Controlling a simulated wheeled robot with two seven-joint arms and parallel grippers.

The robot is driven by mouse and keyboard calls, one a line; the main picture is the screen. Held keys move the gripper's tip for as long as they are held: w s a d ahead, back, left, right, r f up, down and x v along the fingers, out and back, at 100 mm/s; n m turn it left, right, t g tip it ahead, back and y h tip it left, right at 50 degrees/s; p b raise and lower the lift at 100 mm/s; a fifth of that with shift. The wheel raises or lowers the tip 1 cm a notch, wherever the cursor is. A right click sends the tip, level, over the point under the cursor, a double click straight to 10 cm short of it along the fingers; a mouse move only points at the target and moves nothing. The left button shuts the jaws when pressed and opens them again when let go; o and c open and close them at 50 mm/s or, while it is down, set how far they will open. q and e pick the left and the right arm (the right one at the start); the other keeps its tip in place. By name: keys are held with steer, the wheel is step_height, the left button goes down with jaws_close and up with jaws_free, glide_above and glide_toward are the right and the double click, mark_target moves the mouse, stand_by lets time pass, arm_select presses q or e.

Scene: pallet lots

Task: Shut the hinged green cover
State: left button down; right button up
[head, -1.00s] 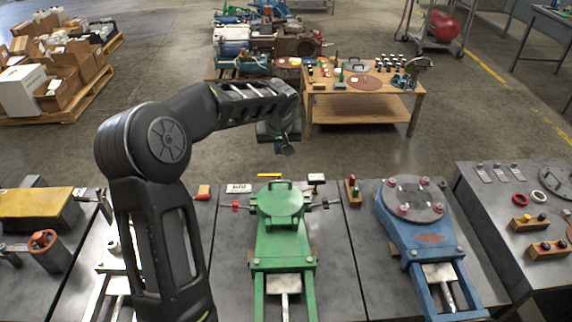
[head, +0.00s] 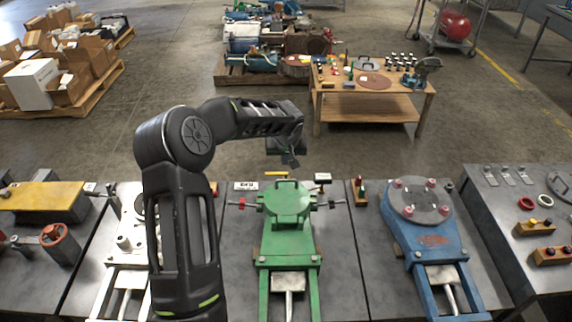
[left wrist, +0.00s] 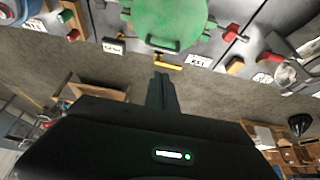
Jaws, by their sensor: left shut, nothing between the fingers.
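The round green cover (head: 288,200) with its dark handle sits on the green machine (head: 263,292) at the middle of the bench; I cannot tell from this angle exactly how far it is raised. In the left wrist view the cover (left wrist: 168,15) shows at the top, its handle on the edge nearest the gripper. My left gripper (head: 289,161) is shut and empty, in the air beyond the cover's handle side, apart from it. Its shut fingers (left wrist: 161,78) point toward the handle in the left wrist view. My right gripper is not in view.
A blue machine (head: 430,240) with a grey round plate stands to the right, a white machine (head: 128,250) to the left, partly behind my left arm. Red-ended clamps flank the cover. A yellow bar (head: 276,173) lies behind it. A wooden table (head: 365,104) stands farther back across open floor.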

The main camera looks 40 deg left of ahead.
arm_select(q)
steer(key=shift+p+x, duration=0.75)
steer(key=shift+x, duration=2.35)
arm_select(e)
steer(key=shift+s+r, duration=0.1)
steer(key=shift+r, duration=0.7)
arm_select(q)
steer(key=shift+f, duration=0.1)
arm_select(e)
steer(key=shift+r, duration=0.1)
